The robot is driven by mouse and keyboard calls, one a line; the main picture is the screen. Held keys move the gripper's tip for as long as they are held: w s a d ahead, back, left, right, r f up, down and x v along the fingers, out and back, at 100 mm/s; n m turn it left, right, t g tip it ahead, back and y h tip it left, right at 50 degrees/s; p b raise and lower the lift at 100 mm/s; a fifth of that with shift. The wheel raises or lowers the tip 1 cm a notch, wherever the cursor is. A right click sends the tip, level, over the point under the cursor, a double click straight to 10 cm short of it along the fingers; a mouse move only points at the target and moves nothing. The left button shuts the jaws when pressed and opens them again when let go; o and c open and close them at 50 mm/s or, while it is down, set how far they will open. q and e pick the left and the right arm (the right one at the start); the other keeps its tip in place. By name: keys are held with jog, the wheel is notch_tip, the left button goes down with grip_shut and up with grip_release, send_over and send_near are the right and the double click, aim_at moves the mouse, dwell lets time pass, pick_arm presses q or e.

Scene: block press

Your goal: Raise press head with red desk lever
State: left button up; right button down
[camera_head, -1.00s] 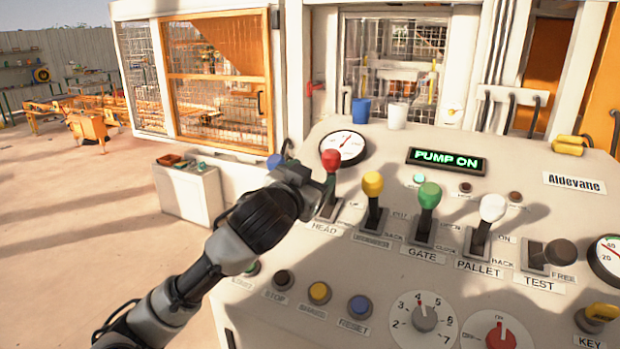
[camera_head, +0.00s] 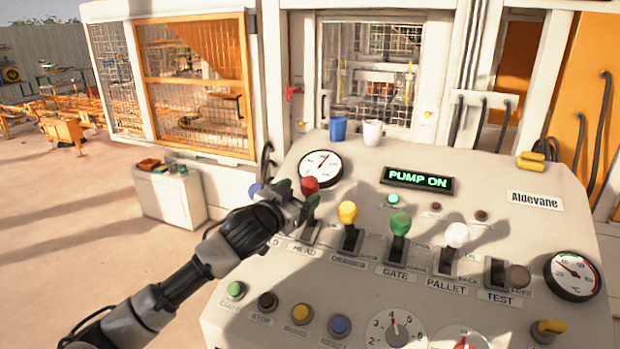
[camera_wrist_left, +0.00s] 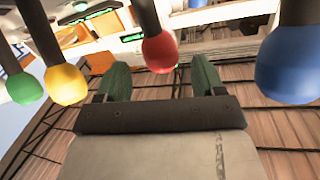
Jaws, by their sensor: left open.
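My left gripper (camera_head: 294,192) is right at this knob, reaching in from the left. In the left wrist view the red knob (camera_wrist_left: 160,52) lies between the two open green fingers (camera_wrist_left: 158,80), with gaps showing on both sides. The fingers do not visibly clamp it. The press behind the mesh window (camera_head: 375,75) is seen only in part, so the height of its head is unclear. My right gripper is not in view.
The yellow lever (camera_head: 348,212), green GATE lever (camera_head: 400,223) and white PALLET lever (camera_head: 456,235) stand to the right of the red one. A blue knob (camera_wrist_left: 290,65) is close on the other side. The display (camera_head: 418,180) reads PUMP ON. Two cups stand at the desk's back.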

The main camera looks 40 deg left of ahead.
aim_at(304, 190)
pick_arm(q)
jog(key=w, duration=0.1)
jog(key=w+p, duration=0.1)
jog(key=w, duration=0.1)
jog(key=shift+w+a+r, duration=0.15)
jog(key=shift+w+a, duration=0.15)
jog(key=shift+w, duration=0.1)
jog(key=shift+w+p, duration=0.35)
jog(key=shift+w, duration=0.15)
